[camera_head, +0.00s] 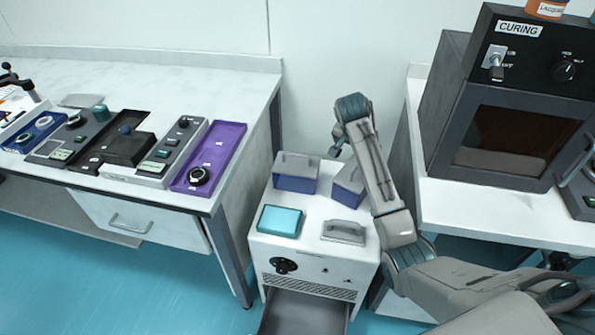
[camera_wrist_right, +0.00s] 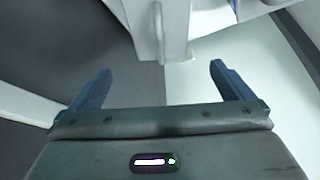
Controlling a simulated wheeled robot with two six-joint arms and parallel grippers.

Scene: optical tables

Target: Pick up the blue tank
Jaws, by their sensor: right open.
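Two dark blue tanks with grey handled lids stand at the back of a white cabinet in the head view: a left one (camera_head: 295,184) and a right one (camera_head: 346,194). My right arm partly covers the right one. A tray with a bright cyan top (camera_head: 279,220) sits at the front left of the cabinet top. My right gripper (camera_wrist_right: 162,78) is open and empty in the right wrist view, with a pale grey upright part (camera_wrist_right: 172,30) beyond its fingers. I cannot tell what that part is. In the head view its fingers are mostly hidden. My left gripper is not in view.
The white cabinet (camera_head: 310,250) has a loose grey handled lid (camera_head: 343,231) at front right and an open drawer (camera_head: 302,312) below. A bench with a purple tray (camera_head: 214,150) stands left. A curing oven (camera_head: 510,135) stands on the right table.

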